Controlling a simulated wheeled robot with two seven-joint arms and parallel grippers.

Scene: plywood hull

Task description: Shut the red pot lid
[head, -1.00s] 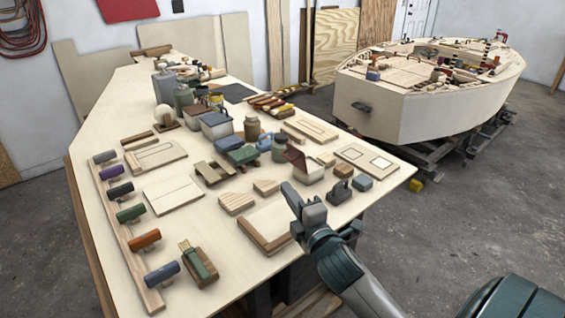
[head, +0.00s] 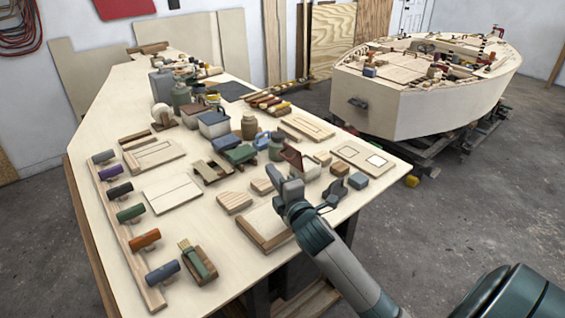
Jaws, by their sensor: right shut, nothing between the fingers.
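The red pot lid (head: 291,155) stands tilted up, open, on the left side of a small pale pot (head: 309,171) on the workbench. The pot's front left part is hidden behind my right gripper. My right gripper (head: 284,176) is shut and empty. Its tips show just in front of the pot and lid in the head view; I cannot tell whether they touch. My left gripper is out of view.
The plywood bench (head: 220,287) is crowded. A blue block (head: 358,181) and a dark-handled tool (head: 335,192) sit right of my gripper, wooden blocks (head: 235,203) to its left. A boat hull (head: 400,100) stands behind at right.

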